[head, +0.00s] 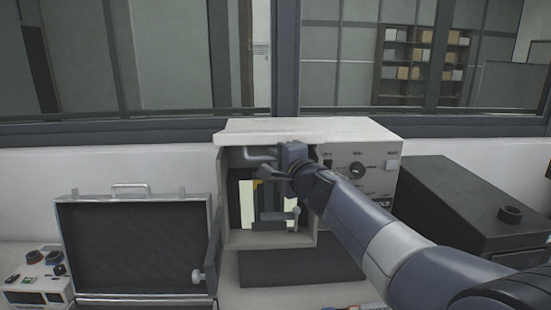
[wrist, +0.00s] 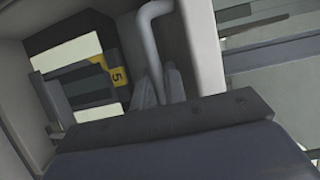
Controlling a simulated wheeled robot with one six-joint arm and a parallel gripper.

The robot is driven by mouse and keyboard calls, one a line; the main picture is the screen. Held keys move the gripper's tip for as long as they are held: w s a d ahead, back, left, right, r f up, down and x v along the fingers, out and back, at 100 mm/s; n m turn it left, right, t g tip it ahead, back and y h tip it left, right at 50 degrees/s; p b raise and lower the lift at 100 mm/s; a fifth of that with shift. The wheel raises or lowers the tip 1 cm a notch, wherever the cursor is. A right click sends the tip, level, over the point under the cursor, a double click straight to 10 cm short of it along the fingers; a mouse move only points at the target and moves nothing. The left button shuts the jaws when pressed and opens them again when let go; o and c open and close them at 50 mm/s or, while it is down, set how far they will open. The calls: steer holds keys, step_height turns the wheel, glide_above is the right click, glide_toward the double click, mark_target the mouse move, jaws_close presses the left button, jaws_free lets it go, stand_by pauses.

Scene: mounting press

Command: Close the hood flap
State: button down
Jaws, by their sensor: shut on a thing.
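The press is a cream box (head: 325,131) with an open front. Its interior shows a pale panel with a dark block and a yellow tag (wrist: 106,71) marked 5. My gripper (head: 285,168) is at the upper part of this opening. It is shut on a bent grey handle bar (head: 262,153), which also shows between the fingers in the wrist view (wrist: 147,35). I cannot tell which panel is the hood flap or how far it stands open. My arm hides part of the opening's right side.
A dark upright panel (head: 213,250) with a knob stands at the opening's left. An open dark case (head: 130,245) lies left of it. A control panel with knobs (head: 357,168) is on the press's right. A dark box (head: 470,205) stands further right. Windows rise behind.

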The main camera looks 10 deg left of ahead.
steer(key=f+b, duration=0.1)
steer(key=b, duration=0.4)
steer(key=w+f+t+b, duration=0.1)
steer(key=f+b, duration=0.1)
steer(key=b, duration=0.3)
steer(key=shift+a+f+n+y+b, duration=0.1)
steer(key=shift+f+n+y+b, duration=0.2)
steer(key=shift+y+b, duration=0.1)
steer(key=c, duration=1.7)
jaws_free()
steer(key=shift+w, duration=0.1)
steer(key=shift+c, duration=0.2)
steer(key=shift+r, duration=0.1)
steer(key=b+v, duration=0.2)
steer(key=v, duration=0.9)
steer(key=shift+b, duration=0.4)
steer(key=shift+a, duration=0.1)
